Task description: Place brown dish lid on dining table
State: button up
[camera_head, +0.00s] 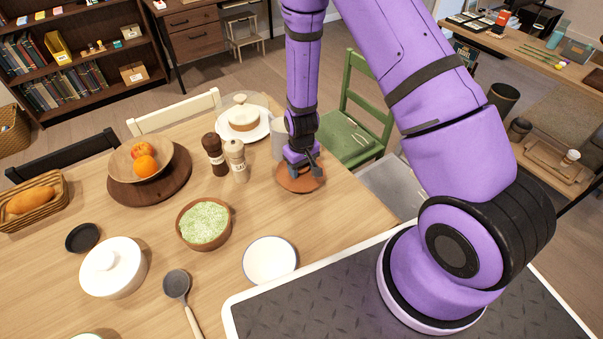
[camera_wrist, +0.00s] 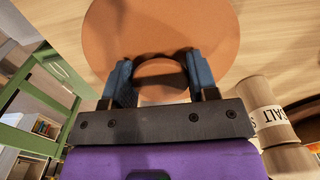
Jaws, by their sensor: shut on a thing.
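The brown dish lid (camera_head: 290,183) is a flat terracotta-coloured disc near the right edge of the wooden dining table (camera_head: 340,215). In the wrist view the lid (camera_wrist: 160,22) fills the top middle, with its round knob between my two fingers. My gripper (camera_wrist: 160,80) is shut on that knob; in the head view my gripper (camera_head: 310,168) points down over the lid and hides part of it. The lid is at or very near the table top; I cannot tell whether it touches.
A pale salt mill (camera_head: 236,160), a dark mill (camera_head: 214,156) and a grey cup (camera_head: 279,141) stand close to the lid. A bowl of green food (camera_head: 204,222) and a white bowl (camera_head: 270,259) sit nearer. A green chair (camera_head: 352,135) stands beyond the table edge.

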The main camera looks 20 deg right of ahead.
aim_at(301, 168)
jog(key=shift+f, duration=1.6)
jog(key=o, duration=1)
jog(key=shift+f, duration=0.15)
